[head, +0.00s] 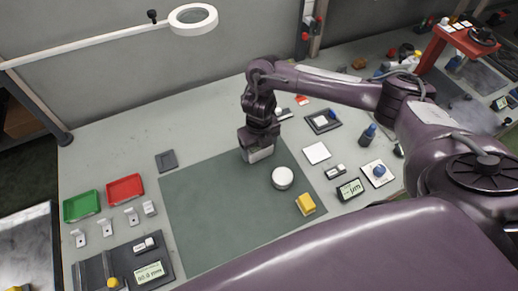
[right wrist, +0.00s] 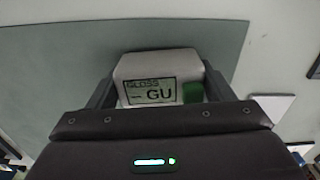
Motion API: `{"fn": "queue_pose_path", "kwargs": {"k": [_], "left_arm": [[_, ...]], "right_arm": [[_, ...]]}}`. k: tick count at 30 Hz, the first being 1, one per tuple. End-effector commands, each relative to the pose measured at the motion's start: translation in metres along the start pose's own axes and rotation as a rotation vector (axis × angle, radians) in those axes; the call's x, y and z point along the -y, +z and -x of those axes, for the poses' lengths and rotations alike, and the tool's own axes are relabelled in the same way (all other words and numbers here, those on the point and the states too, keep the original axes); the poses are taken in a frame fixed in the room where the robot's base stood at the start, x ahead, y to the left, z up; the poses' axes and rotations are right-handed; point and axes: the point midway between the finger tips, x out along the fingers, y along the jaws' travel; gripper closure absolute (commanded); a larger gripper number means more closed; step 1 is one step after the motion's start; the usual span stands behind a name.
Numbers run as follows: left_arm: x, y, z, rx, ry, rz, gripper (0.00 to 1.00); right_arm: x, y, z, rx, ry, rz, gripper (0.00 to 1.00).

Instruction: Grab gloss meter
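The gloss meter is a pale grey box in the right wrist view (right wrist: 158,65), with a small screen reading "GLOSS -- GU" and a green patch at its right. In the head view the gloss meter (head: 260,155) shows just below my right gripper (head: 258,146), at the far edge of the green mat (head: 215,210). My right gripper's fingers (right wrist: 160,88) lie along both sides of the meter with no clear gap, so it looks shut on it. I cannot tell whether the meter touches the mat. My left gripper is out of view.
A white round puck (head: 282,178) and a yellow block (head: 305,204) are on the mat's right side. A green tray (head: 82,207) and a red tray (head: 125,190) stand at left. A white square tile (head: 316,153) lies right of the mat. The mat's left part is clear.

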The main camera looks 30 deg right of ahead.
Motion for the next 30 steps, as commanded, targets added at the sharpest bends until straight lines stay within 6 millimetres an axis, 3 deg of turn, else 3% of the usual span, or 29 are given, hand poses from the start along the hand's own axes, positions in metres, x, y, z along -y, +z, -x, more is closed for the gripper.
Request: {"fn": "queue_pose_path", "kwargs": {"k": [1, 7, 20, 23, 30], "left_arm": [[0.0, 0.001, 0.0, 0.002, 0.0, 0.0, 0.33], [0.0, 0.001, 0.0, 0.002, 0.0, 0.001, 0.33], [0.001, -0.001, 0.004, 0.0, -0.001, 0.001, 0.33], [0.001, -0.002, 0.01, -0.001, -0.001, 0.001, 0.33], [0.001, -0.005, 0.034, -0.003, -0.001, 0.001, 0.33]], "right_arm": [[0.0, 0.0, 0.0, 0.0, 0.0, 0.0, 0.32], [0.0, 0.0, 0.0, 0.0, 0.0, 0.0, 0.58], [0.0, 0.002, 0.013, 0.004, 0.001, 0.001, 0.59], [0.0, 0.002, 0.029, 0.007, 0.001, 0.002, 0.59], [0.001, 0.003, 0.096, 0.01, -0.002, 0.002, 0.59]]}}
